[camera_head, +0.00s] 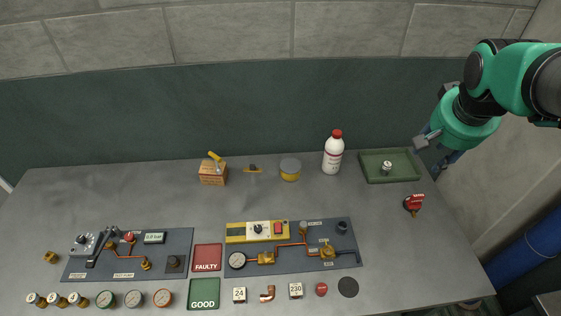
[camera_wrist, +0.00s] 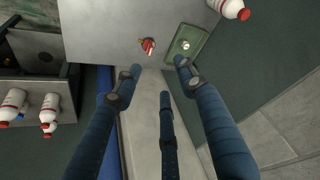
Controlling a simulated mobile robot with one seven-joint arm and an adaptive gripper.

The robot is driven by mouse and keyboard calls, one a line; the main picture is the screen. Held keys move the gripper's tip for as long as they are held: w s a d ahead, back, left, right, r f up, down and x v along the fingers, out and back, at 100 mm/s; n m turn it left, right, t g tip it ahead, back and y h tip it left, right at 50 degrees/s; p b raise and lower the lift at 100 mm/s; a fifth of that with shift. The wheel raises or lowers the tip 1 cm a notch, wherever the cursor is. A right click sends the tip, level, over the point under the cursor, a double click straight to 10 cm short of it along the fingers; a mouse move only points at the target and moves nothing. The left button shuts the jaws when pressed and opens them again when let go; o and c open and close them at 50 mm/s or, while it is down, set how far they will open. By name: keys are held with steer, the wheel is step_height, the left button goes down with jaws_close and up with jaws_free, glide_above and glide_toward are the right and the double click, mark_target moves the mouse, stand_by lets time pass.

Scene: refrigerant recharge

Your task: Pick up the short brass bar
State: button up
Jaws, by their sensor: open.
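I cannot make out the short brass bar for certain. A short brass-coloured bar-like piece (camera_head: 253,170) with a dark part on it lies at the back of the bench, between the wooden block and the yellow tin. A small brass block (camera_head: 51,257) lies at the far left. My gripper (camera_head: 425,141) is high at the right, above the bench's right end and far from both. In the wrist view its blue fingers (camera_wrist: 156,88) are spread, with nothing between them.
A green tray (camera_head: 371,178) with a small metal cylinder stands back right, a red-topped bottle (camera_head: 333,154) left of it. A red tagged part (camera_head: 414,204) lies in front. Two pipe panels (camera_head: 205,232) fill the front.

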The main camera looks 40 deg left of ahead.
steer(key=w+a+f+n, duration=0.1)
steer(key=a+f, duration=0.3)
steer(key=a, duration=0.6)
steer(key=w+a+f, duration=0.1)
steer(key=a+f, duration=0.3)
steer(key=a, duration=0.6)
steer(key=w+a+f+n, duration=0.1)
steer(key=a+f, duration=0.4)
steer(key=a, duration=0.5)
steer(key=s+a+f, duration=0.3)
steer(key=a+f, duration=0.2)
steer(key=a, duration=0.3)
steer(key=s+a+f+n, duration=0.1)
steer(key=s+a+f, duration=0.3)
steer(key=a, duration=0.5)
steer(key=s+a+f+n+g+y+b, duration=0.1)
steer(key=s+a+f, duration=0.2)
steer(key=a+f, duration=0.4)
steer(key=shift+s+a+f, duration=0.3)
steer(key=shift+s+a, duration=0.1)
steer(key=shift+a, duration=0.3)
steer(key=b, duration=0.1)
glide_above(252, 167)
steer(key=s+d, duration=0.1)
steer(key=s, duration=0.1)
steer(key=shift+w+d+f, duration=0.1)
steer(key=shift+f, duration=1.9)
steer(key=shift+d+f, duration=0.1)
steer(key=shift+f, duration=1.85)
steer(key=shift+f, duration=0.1)
